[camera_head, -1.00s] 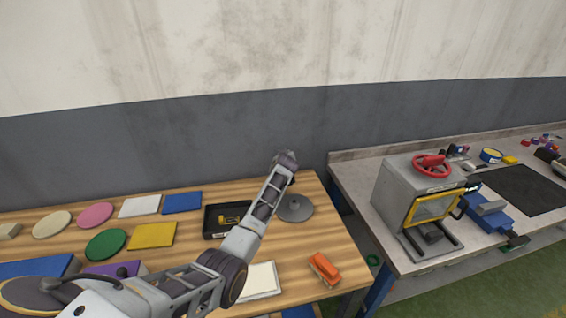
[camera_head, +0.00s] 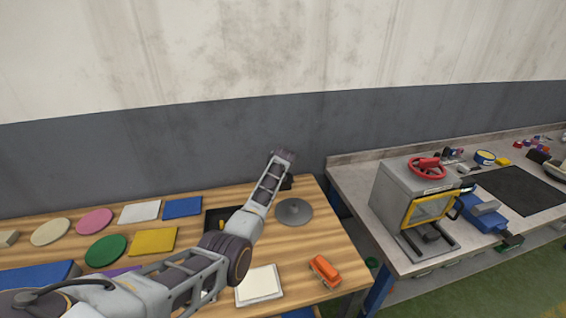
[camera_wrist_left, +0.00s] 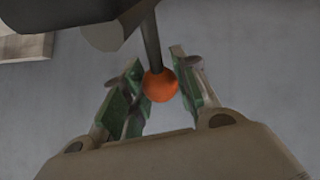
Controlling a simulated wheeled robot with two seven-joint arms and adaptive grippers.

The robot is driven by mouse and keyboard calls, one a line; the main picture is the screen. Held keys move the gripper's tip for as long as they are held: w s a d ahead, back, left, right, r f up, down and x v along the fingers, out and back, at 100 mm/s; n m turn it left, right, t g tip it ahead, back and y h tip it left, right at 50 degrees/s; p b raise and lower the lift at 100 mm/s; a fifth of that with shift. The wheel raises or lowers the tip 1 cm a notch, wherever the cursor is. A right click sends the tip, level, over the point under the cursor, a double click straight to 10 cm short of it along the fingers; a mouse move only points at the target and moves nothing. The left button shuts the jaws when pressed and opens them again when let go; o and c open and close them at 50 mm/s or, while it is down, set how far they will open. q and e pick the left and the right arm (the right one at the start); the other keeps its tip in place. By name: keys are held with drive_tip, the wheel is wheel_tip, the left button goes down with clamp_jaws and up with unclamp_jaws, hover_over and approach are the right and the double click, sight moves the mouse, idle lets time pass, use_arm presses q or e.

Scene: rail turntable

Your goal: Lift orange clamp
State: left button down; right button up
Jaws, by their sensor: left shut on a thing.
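In the left wrist view, an orange ball-shaped knob (camera_wrist_left: 160,86) sits at the end of a dark rod, between the green-padded fingers of my left gripper (camera_wrist_left: 158,82). The gripper is shut on this orange knob. What the rod belongs to is cut off at the top of that view. In the head view, my left arm reaches over the table toward the grey round disc (camera_head: 294,211); the fingers are hidden behind the arm. A separate orange block-like object (camera_head: 324,270) lies at the table's front right. My right gripper is not in view.
The wooden table (camera_head: 330,235) carries a black tray (camera_head: 214,218), a white pad (camera_head: 259,285) and several coloured flat plates at left. A grey bench at right holds a grey box (camera_head: 398,195) with a red wheel (camera_head: 428,167). The wall is behind.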

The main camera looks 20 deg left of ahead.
use_arm(q)
drive_tip(key=shift+a+r, duration=0.1)
drive_tip(key=shift+r, duration=0.05)
drive_tip(key=c, duration=1.4)
unclamp_jaws()
drive_tip(key=o, duration=0.3)
drive_tip(key=shift+s, duration=0.1)
drive_tip(key=shift+v, duration=5.85)
